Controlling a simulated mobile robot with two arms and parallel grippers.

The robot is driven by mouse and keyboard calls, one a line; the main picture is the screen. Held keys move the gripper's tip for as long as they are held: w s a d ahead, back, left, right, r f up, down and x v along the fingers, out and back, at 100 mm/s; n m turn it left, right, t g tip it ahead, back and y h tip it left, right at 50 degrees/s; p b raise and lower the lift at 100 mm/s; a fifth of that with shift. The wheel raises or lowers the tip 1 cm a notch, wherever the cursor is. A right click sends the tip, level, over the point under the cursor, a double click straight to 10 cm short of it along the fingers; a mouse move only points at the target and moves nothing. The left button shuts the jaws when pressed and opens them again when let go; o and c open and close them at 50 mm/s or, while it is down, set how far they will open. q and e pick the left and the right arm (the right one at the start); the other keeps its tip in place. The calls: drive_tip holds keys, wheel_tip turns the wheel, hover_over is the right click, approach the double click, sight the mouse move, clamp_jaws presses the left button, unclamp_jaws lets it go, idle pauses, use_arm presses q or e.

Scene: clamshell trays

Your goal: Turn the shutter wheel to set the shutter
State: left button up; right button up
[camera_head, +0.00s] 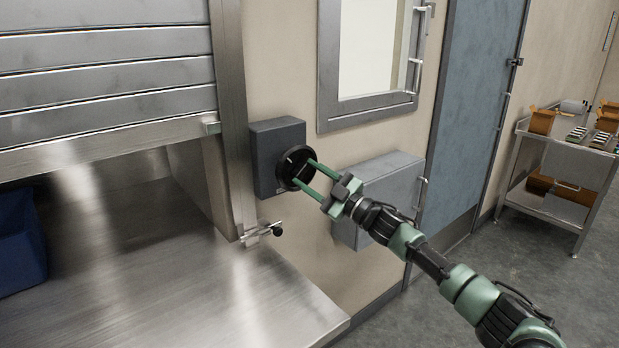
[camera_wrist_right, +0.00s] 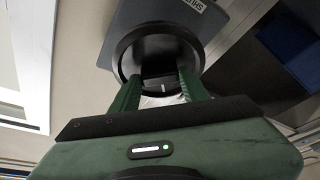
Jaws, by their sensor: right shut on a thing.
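The shutter wheel (camera_head: 294,168) is a round black wheel on a dark grey wall box (camera_head: 272,140). In the right wrist view the wheel (camera_wrist_right: 128,52) is seen close up, on the box (camera_wrist_right: 195,22) with a partly readable label. My right gripper (camera_head: 311,176) reaches in from the lower right, its two green fingers shut on the wheel. The fingers (camera_wrist_right: 160,92) also show in the right wrist view, with the wheel between and behind them. The shutter (camera_head: 105,85), made of ribbed metal slats, hangs part way down over a steel counter (camera_head: 190,290). My left gripper is out of view.
A small latch with a black knob (camera_head: 277,229) sits at the counter's edge below the box. A grey wall cabinet (camera_head: 390,178) is behind my right arm. A blue bin (camera_head: 20,240) stands on the counter. A cart (camera_head: 560,205) with boxes is far right.

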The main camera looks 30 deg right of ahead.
idle(0.5)
drive_tip(key=o, duration=1.4)
drive_tip(key=shift+c, duration=0.2)
drive_tip(key=shift+s+d+f, duration=0.1)
drive_tip(key=shift+s+f, duration=0.15)
drive_tip(key=shift+s, duration=0.1)
drive_tip(key=b+v, duration=0.2)
drive_tip(key=v, duration=0.5)
drive_tip(key=shift+r, duration=0.2)
